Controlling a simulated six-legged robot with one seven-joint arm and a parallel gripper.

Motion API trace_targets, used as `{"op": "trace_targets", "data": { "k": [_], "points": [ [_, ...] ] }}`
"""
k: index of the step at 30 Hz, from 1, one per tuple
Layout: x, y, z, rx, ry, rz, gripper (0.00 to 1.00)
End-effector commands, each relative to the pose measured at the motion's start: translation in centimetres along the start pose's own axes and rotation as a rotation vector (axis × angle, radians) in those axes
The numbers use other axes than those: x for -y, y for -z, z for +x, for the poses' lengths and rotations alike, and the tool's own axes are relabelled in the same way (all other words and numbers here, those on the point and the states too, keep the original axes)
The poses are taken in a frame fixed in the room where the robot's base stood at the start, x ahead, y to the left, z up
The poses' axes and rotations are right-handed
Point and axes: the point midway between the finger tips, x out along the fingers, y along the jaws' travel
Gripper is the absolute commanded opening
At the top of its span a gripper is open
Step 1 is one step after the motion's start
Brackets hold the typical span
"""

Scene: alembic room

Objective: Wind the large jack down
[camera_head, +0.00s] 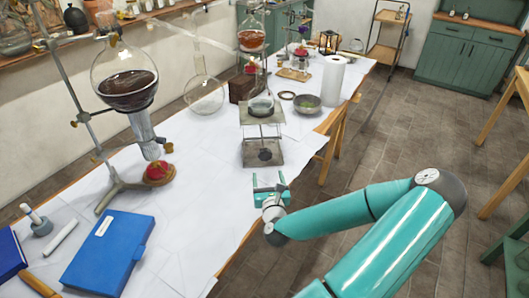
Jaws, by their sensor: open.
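The large jack (262,146) stands on the white-covered table in the middle of the view. It is a metal lab jack with a top plate, a base plate and a dark round knob (265,154) low on its near side. Its top plate is raised well above its base. My gripper (270,181) is just in front of the jack, on the near side. Its teal jaws are open and point toward the jack, apart from the knob. Nothing shows between them.
A flask of orange liquid (251,38) hangs above the jack on a stand. A grey bowl (307,104) and white paper roll (332,80) stand to the right. A large dark-filled flask (130,88) and blue box (107,252) are at left. The table's right edge runs close to my gripper.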

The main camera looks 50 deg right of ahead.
Motion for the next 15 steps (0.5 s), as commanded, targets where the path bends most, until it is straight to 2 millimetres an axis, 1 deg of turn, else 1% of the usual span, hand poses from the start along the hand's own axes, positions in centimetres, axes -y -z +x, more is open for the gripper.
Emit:
{"op": "trace_targets", "data": {
  "k": [5,8,15],
  "points": [
    [0.3,-0.1,1.4,0.007,0.01,0.013,0.7],
    [0.2,-0.1,3.0,0.007,0.008,0.012,0.7],
    [0.2,-0.1,7.8,0.006,0.007,0.009,0.7]
  ]
}}
